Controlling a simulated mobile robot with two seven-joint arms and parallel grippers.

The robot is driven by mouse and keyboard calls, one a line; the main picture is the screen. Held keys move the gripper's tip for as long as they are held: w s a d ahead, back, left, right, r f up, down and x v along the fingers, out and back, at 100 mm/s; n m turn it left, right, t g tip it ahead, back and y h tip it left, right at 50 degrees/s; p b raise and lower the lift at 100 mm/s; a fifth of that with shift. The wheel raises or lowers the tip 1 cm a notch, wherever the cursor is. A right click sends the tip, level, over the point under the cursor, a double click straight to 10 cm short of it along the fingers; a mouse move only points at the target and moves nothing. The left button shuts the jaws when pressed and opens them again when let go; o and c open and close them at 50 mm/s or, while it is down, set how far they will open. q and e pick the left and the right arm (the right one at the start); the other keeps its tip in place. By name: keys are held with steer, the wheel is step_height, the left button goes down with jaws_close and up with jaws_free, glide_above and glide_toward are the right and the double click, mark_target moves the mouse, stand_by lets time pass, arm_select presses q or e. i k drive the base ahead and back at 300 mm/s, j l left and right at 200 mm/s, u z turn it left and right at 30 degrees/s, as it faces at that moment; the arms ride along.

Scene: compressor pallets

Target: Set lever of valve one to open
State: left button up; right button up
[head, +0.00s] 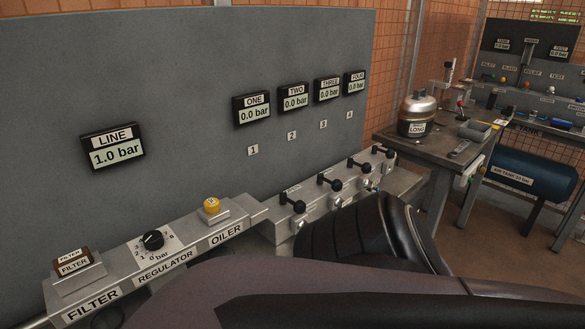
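A row of several black valve levers runs along a grey manifold (340,193) at the foot of the grey panel. The nearest lever, at the left end, (292,204) appears to be valve one; its lever slants from upper left to lower right. The plate marked 1 (253,151) and the display ONE (253,109), reading 0.0 bar, are on the panel above. Nothing visibly touches this lever. A large dark link of my arm covers the lower middle and right foreground, just in front of the manifold. Neither gripper's fingers can be seen.
A filter, regulator and oiler unit (150,255) sits left of the manifold. The LINE display (113,146) reads 1.0 bar. A workbench (432,150) with a metal vessel (417,114) stands right, with a blue air tank (533,176) beyond it.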

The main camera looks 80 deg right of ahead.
mark_target(299, 207)
steer(key=k+z, duration=0.1)
steer(key=z, duration=1.05)
steer(key=i+j+z, duration=0.1)
steer(key=z, duration=1.25)
